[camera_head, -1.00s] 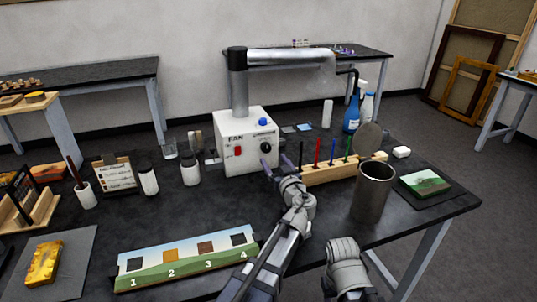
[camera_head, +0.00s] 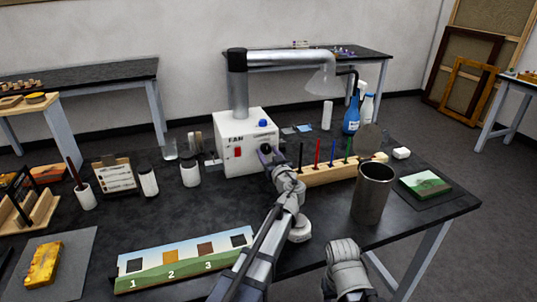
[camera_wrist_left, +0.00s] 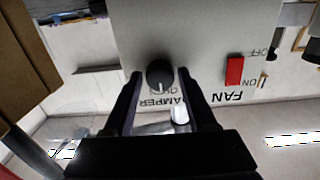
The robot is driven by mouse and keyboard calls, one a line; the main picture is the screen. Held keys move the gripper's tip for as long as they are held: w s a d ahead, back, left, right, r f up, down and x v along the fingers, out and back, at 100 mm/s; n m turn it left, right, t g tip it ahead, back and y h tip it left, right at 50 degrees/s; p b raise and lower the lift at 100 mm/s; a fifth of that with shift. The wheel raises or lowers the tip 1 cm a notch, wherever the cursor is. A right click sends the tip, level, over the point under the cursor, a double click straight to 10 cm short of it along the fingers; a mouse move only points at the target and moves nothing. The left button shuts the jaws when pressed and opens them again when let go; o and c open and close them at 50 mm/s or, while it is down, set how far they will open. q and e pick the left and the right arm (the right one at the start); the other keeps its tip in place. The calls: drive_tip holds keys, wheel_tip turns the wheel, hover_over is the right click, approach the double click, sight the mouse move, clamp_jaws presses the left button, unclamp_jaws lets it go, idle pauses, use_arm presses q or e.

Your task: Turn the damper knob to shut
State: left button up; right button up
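The damper knob (camera_wrist_left: 160,73) is round and black, on the front of the white fan box (camera_head: 248,160). In the left wrist view, which is upside down, its white pointer line points toward the OPEN and DAMPER lettering. No shut label can be made out. My left gripper (camera_head: 269,154) is at the box front. In the wrist view its dark fingers (camera_wrist_left: 160,80) stand on either side of the knob, with a small gap at each side. The head view shows my right arm at the bottom, but its fingers are not visible.
A red FAN switch (camera_wrist_left: 234,70) sits beside the knob. A rack of coloured sticks (camera_head: 325,172) is close to the right of my left gripper. A metal can (camera_head: 372,195) stands farther right. A numbered panel (camera_head: 185,262) lies at the front.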

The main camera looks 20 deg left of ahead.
use_arm(q)
clamp_jaws()
drive_tip(key=shift+m, duration=0.4)
drive_tip(key=m, duration=0.8)
drive_tip(key=shift+m, duration=0.3)
drive_tip(key=m, duration=0.4)
drive_tip(key=shift+r+m, duration=0.1)
drive_tip(key=shift+m, duration=2.1)
